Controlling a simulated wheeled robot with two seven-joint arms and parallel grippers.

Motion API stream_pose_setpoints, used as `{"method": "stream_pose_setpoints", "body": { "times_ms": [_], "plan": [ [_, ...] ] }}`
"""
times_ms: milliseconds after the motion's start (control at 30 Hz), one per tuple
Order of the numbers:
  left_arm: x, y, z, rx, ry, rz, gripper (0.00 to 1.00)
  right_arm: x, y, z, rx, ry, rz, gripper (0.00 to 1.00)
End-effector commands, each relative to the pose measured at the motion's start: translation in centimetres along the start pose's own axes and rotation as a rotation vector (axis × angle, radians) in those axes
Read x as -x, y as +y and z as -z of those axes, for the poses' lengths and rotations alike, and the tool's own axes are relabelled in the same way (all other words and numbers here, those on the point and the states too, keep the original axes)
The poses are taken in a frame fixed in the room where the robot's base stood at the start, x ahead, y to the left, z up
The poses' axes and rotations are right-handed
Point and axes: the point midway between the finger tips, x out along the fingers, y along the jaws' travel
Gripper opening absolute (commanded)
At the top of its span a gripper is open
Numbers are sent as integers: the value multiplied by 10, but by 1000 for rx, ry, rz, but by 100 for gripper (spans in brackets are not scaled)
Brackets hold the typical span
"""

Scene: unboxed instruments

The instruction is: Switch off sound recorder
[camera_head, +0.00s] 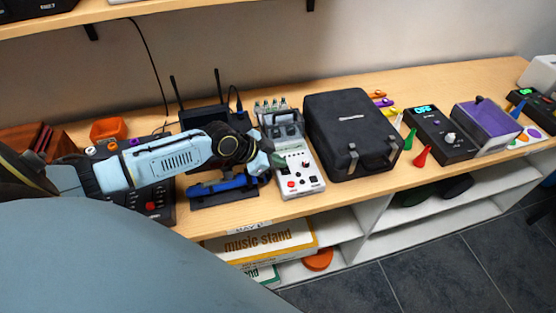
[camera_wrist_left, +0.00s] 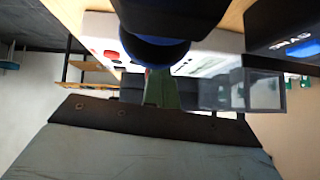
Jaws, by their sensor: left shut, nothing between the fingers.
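No label that I can read names the sound recorder. A white device (camera_head: 303,184) with red buttons stands near the bench's front edge, right of my left gripper (camera_head: 272,161). In the left wrist view the white device (camera_wrist_left: 103,46) shows red and green buttons. My left gripper (camera_wrist_left: 160,90) has green fingers, shut and empty. In the head view its fingertips are beside the device's left edge; I cannot tell whether they touch it. A blue and black instrument (camera_head: 225,190) lies under my left wrist and is partly hidden. My right gripper is not in view.
A black case (camera_head: 345,128) stands right of the white device. A black router (camera_head: 205,113) with antennas is behind my arm. A black control box (camera_head: 158,203) with a red button is partly hidden.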

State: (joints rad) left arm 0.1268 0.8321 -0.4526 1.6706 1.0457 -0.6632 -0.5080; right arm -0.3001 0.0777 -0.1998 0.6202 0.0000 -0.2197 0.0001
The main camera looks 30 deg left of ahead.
Motion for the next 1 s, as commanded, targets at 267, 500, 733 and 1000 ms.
{"method": "stream_pose_setpoints", "body": {
  "times_ms": [267,500,733,1000],
  "plan": [
    [-5,-2,-5,0,0,0,0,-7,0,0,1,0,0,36],
    [-4,0,-5,1,-3,-2,0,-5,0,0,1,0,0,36],
    [-2,8,-4,3,-6,-5,0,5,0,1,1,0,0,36],
    [-2,18,-4,3,-7,-7,0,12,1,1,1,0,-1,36]
  ]
}}
